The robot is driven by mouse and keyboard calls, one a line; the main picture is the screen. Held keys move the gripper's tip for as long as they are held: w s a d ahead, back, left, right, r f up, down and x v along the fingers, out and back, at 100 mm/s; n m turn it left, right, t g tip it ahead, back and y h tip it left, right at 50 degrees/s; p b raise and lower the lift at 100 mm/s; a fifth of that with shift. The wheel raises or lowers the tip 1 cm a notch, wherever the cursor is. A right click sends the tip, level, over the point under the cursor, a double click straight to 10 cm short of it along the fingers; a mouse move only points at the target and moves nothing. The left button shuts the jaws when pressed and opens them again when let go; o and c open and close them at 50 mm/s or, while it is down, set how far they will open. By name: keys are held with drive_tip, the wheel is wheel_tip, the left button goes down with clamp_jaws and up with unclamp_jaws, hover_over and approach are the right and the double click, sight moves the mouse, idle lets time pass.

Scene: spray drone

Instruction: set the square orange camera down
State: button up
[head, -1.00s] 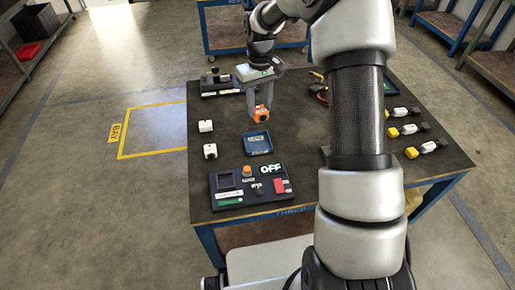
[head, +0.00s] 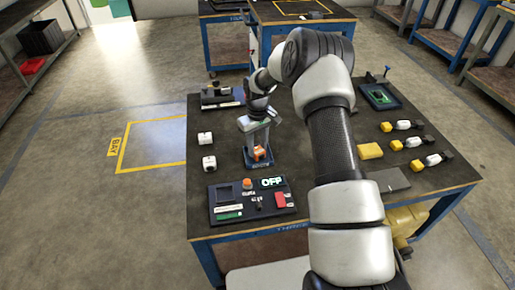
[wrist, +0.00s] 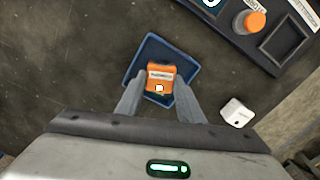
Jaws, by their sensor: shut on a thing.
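The square orange camera (head: 260,154) is between the fingers of my gripper (head: 257,150), which is shut on it. In the wrist view the camera (wrist: 161,76) has a pale label and a small light spot, and the fingertips (wrist: 160,88) flank it. It is over the small blue tray (head: 259,163), inside the tray's outline. The tray's rim also shows in the wrist view (wrist: 150,40). I cannot tell whether the camera touches the tray floor.
A black control panel (head: 226,213) with an orange knob and an OFF display stands in front of the tray. Two white blocks (head: 205,138) are to the left. Several yellow-and-white parts (head: 405,143) lie at the right. A dark device (head: 218,101) sits at the back left.

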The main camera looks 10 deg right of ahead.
drive_tip(key=shift+f, duration=0.15)
drive_tip(key=shift+f, duration=0.15)
drive_tip(key=o, duration=0.8)
